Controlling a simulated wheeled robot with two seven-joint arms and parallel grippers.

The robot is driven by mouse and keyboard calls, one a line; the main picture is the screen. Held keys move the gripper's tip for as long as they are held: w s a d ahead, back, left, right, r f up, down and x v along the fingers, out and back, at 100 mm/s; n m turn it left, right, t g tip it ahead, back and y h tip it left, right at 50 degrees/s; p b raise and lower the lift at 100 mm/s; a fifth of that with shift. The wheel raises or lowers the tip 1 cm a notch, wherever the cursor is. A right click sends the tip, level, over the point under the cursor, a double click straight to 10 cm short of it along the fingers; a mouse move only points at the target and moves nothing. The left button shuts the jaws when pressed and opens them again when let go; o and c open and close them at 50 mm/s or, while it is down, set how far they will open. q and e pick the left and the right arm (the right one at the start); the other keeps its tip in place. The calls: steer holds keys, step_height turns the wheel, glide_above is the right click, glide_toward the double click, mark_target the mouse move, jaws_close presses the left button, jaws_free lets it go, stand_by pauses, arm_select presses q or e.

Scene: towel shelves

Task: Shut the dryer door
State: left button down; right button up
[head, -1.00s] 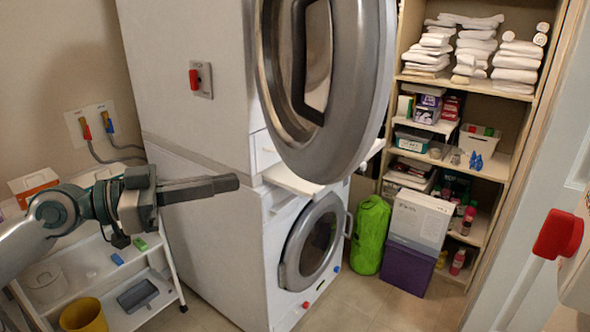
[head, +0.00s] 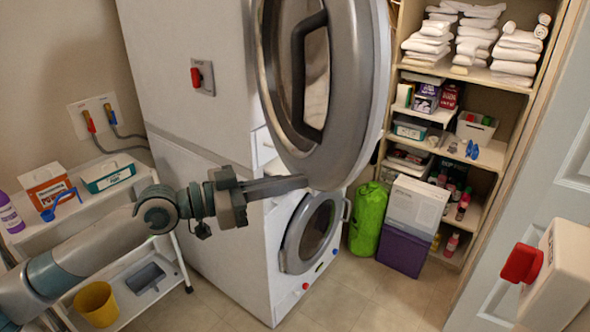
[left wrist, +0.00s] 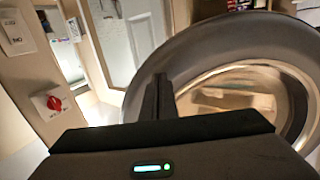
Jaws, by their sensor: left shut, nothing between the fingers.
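The dryer door (head: 345,125) is a large round grey-rimmed door. It stands open on the upper machine (head: 190,45), swung out toward me, with its dark handle on the face at left. My left gripper (head: 303,183) is shut and empty, its fingertips at the lower left of the door's rim; I cannot tell if they touch. In the left wrist view the dark shut fingers (left wrist: 158,98) point up in front of the door's curved grey rim (left wrist: 190,50). The door's inner glass shows to the right of them. My right gripper is out of view.
The lower machine's round door (head: 312,232) is closed. A white cart (head: 80,200) with boxes and a yellow bucket (head: 97,303) stands at left. A green bag (head: 368,218) and shelves with towels (head: 515,50) are at right. A red-handled switch (head: 522,263) is near the front right.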

arm_select(q)
steer(key=shift+w+d+f, duration=0.1)
steer(key=shift+w+d, duration=0.1)
steer(key=shift+d, duration=0.3)
steer(key=shift+w+d, duration=0.1)
steer(key=shift+d, duration=0.35)
steer(key=w+a+b+x, duration=0.1)
steer(key=b+x, duration=0.1)
steer(key=x, duration=0.9)
steer(key=w+b+x, duration=0.2)
steer(key=x, duration=0.9)
steer(key=w+d+n+t+y, duration=0.2)
steer(key=w+d+t, duration=0.1)
steer(key=w, duration=0.4)
steer(key=w+d+n+t+y+b, duration=0.1)
steer(key=w+d+n+t+y, duration=0.1)
steer(key=w+d, duration=0.4)
steer(key=shift+w+d+n+t, duration=0.35)
steer(key=shift+w+t, duration=0.15)
steer(key=shift+w, duration=0.25)
